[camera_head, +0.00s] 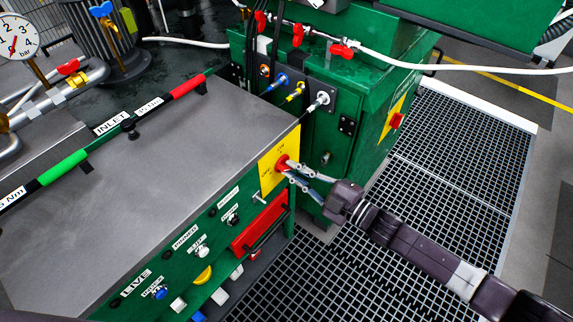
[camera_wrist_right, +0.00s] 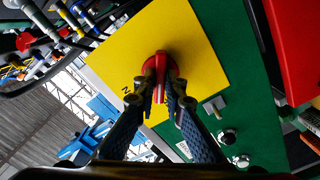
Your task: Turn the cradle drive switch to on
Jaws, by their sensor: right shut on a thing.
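The cradle drive switch appears to be the red rotary knob (camera_head: 282,163) on a yellow plate (camera_head: 267,178) at the right end of the green control panel. In the right wrist view the red knob (camera_wrist_right: 157,66) sits on the yellow plate (camera_wrist_right: 190,40), with part of a black letter marking visible. My right gripper (camera_head: 291,168) has its fingers on both sides of the knob and is shut on it; the fingers also show in the wrist view (camera_wrist_right: 162,92). The fingers hide part of the knob and most of the plate's lettering. My left gripper is not in view.
A green cabinet (camera_head: 340,110) with hose couplings stands behind. Another red switch (camera_head: 397,121) is on its right side. The grating floor (camera_head: 440,190) is clear to the right.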

